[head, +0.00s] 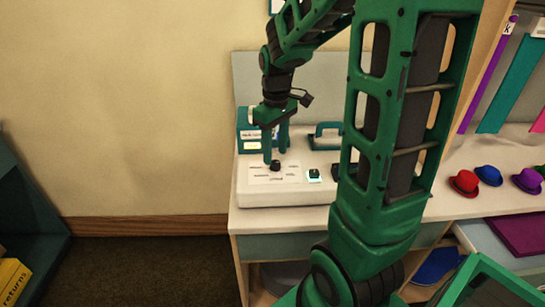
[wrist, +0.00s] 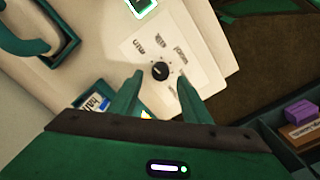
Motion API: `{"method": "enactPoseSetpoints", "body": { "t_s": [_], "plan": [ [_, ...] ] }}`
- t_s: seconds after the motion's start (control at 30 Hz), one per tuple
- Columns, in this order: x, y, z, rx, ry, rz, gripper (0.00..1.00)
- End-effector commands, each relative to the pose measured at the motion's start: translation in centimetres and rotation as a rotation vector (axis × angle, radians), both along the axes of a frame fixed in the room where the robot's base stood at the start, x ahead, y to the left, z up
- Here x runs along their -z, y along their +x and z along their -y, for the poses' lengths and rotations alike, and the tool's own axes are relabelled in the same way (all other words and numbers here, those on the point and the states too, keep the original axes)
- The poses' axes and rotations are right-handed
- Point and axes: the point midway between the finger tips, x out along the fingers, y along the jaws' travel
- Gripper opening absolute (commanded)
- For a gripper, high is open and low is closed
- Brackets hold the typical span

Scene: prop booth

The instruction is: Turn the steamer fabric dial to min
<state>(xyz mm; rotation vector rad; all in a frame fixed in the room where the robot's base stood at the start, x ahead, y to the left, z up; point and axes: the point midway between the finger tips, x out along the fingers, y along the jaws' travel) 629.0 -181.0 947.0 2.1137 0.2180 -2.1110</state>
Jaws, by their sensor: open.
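My gripper (head: 275,157) points down at the dial, open and empty. In the wrist view its two green fingers (wrist: 160,76) appear on either side of the knob. I cannot tell whether they touch it.
A lit switch (head: 314,175) sits right of the dial. A teal box with labels (head: 243,119) stands behind the steamer's left end. My arm hides the steamer's right part. Small hats, including a red one (head: 464,183), line the counter at right.

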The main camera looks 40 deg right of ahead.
Motion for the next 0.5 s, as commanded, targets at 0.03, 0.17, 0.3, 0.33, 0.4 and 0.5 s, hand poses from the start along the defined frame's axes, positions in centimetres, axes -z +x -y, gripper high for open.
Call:
{"method": "enactPoseSetpoints", "body": {
  "t_s": [0.03,0.17,0.3,0.33,0.4,0.5],
  "plan": [
    [-1.1,0.1,0.0,-0.001,-0.001,0.004,0.43],
    [-3.6,0.2,0.0,-0.001,-0.001,0.004,0.43],
    [-5.8,0.2,0.0,0.000,-0.001,0.004,0.43],
    [-6.1,0.2,0.0,0.000,-0.001,0.003,0.43],
    [-6.8,0.2,0.0,0.000,-0.002,0.002,0.43],
    [-7.4,0.2,0.0,0.000,-0.001,0.001,0.43]
  ]
}}
